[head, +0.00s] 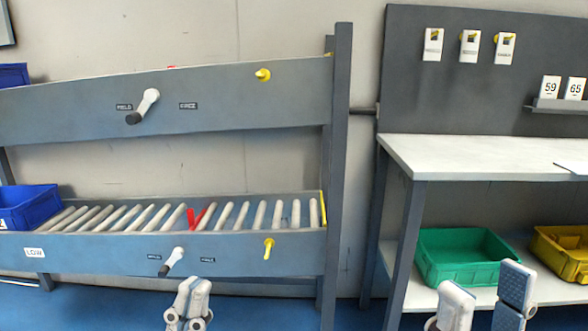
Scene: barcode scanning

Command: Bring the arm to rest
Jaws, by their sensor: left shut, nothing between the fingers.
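My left gripper (192,286) shows at the bottom of the head view, in front of the lower roller shelf. Its fingers are together and nothing shows between them. My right gripper (486,285) is at the bottom right, in front of the lower shelf of the workbench. Its two fingers stand well apart with nothing seen between them. Both grippers point upward in the picture. The arms behind them are cut off by the lower edge.
A grey rack with a roller shelf (150,215) stands left, with a blue bin (28,208) on it. A workbench (490,155) stands right. Green (465,255) and yellow (565,250) bins sit on its lower shelf. Blue floor (270,310) shows between the grippers.

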